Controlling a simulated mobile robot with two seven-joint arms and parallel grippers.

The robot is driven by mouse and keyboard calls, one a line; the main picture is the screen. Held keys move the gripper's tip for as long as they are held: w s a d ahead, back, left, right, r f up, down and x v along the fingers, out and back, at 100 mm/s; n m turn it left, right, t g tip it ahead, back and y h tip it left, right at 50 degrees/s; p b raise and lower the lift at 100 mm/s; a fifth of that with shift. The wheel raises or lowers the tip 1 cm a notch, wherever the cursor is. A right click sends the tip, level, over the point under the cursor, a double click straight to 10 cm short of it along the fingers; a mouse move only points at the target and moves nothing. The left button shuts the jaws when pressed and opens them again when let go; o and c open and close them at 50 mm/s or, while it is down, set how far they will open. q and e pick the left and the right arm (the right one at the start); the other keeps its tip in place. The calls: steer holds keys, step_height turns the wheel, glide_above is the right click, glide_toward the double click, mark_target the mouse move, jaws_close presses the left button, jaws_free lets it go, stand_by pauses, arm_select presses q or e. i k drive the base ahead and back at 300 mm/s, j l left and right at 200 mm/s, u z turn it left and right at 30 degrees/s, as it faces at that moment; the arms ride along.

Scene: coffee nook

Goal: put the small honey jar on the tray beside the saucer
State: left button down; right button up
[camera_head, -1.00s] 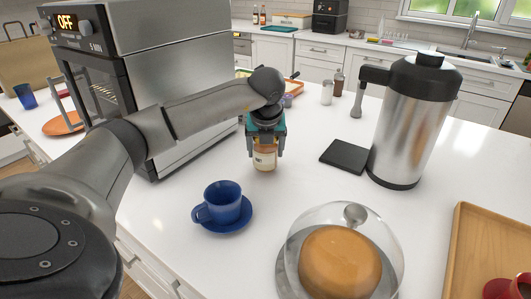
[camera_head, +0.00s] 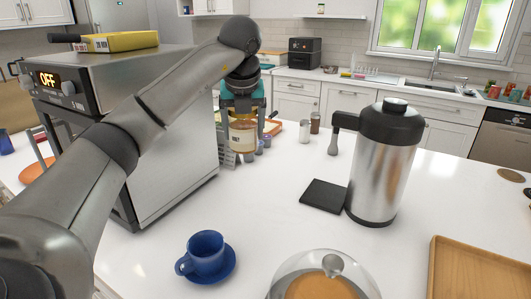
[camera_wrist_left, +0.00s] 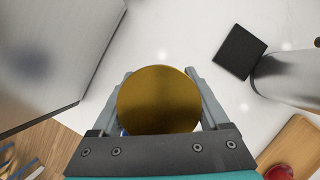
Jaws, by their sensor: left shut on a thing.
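The small honey jar (camera_head: 243,136), with an amber body and pale label, is upright and held high by my left gripper (camera_head: 243,120), which is shut on it. In the left wrist view its round gold lid (camera_wrist_left: 158,100) sits between the fingers. The wooden tray (camera_head: 482,268) lies at the lower right on the white counter, away from the jar. A red item (camera_wrist_left: 278,173), cut off by the frame edge, shows on the tray in the left wrist view. A blue cup (camera_head: 206,254) stands on a blue saucer (camera_head: 224,272) at the front left. My right gripper is not in view.
A steel flask (camera_head: 384,165) stands beside a black mat (camera_head: 323,196) between jar and tray. A glass dome (camera_head: 300,272) over a cake is at the front. A steel oven (camera_head: 165,130) stands at left. The counter's middle is clear.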

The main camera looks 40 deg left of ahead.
mark_target(483, 279)
steer(key=l+z, duration=0.1)
steer(key=l, duration=0.45)
steer(key=i+l+z, duration=0.1)
steer(key=l, duration=0.45)
steer(key=i+l+z, duration=0.1)
steer(key=l, duration=0.4)
steer(key=i+l, duration=0.15)
steer(key=l, duration=0.4)
steer(key=z, duration=0.05)
